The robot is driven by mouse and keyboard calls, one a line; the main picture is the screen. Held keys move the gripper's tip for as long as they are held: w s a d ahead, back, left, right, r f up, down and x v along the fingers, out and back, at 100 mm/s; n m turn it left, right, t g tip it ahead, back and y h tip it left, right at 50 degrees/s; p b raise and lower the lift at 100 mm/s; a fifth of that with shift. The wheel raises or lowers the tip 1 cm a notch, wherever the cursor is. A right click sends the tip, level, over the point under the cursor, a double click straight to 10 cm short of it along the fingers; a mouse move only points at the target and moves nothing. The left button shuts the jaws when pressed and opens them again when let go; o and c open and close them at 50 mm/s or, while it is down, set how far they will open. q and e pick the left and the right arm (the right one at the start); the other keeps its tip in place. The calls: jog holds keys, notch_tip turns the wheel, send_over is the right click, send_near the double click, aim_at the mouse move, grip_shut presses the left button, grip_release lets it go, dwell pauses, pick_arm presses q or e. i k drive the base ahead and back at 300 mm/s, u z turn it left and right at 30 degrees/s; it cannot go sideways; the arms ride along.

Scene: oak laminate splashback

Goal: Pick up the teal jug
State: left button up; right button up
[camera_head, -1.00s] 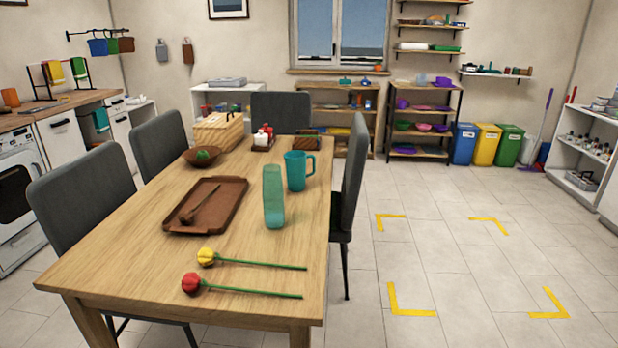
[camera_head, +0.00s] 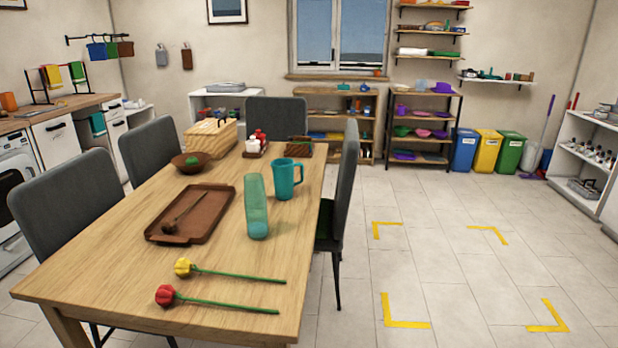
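The teal jug (camera_head: 285,180) stands upright on the wooden dining table (camera_head: 110,268), near its right edge, with its handle toward the right. A translucent green bottle or vase (camera_head: 256,208) stands upright just in front of it and to its left, close to it in the picture. Neither of my grippers shows in the head view.
A brown tray (camera_head: 218,204) with a dark spoon-like utensil lies left of the bottle. Red and yellow flowers (camera_head: 166,296) lie at the table's front. A grey chair (camera_head: 343,195) stands at the right edge beside the jug. Floor inside the yellow corner marks (camera_head: 405,324) is clear.

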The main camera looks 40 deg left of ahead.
aim_at(283, 168)
jog(key=i, duration=3.4)
jog(key=u, duration=2.85)
